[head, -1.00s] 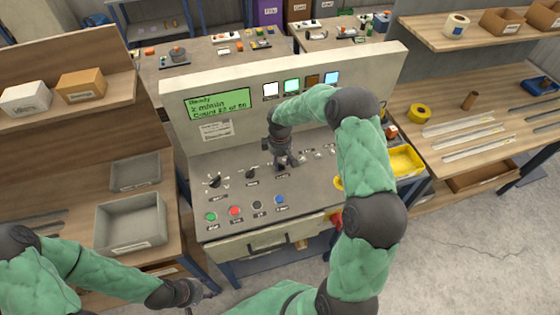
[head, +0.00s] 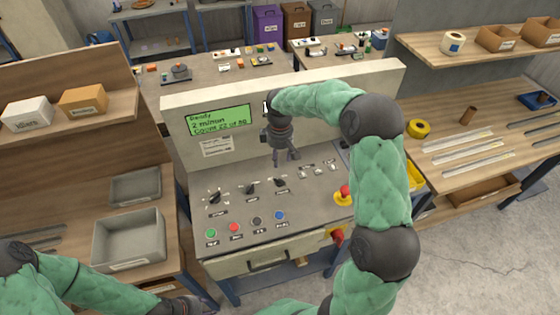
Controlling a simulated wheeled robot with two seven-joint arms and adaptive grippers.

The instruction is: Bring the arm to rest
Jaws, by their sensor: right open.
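My right arm reaches up from the bottom right and bends over the grey control console (head: 240,185). My right gripper (head: 287,162) is open and empty, fingers down, above the panel and just above the row of black knobs. The nearest black knob (head: 279,183) shows just below its fingers; I cannot tell the exact gap. My left arm lies low at the left, and its gripper end (head: 185,306) is cut by the bottom edge, so its fingers do not show clearly.
The console has a green display (head: 220,120), several coloured buttons and a red emergency knob (head: 345,191). A grey bin (head: 128,238) stands on the left bench. A yellow tape roll (head: 419,128) and pale strips (head: 458,140) lie on the right bench.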

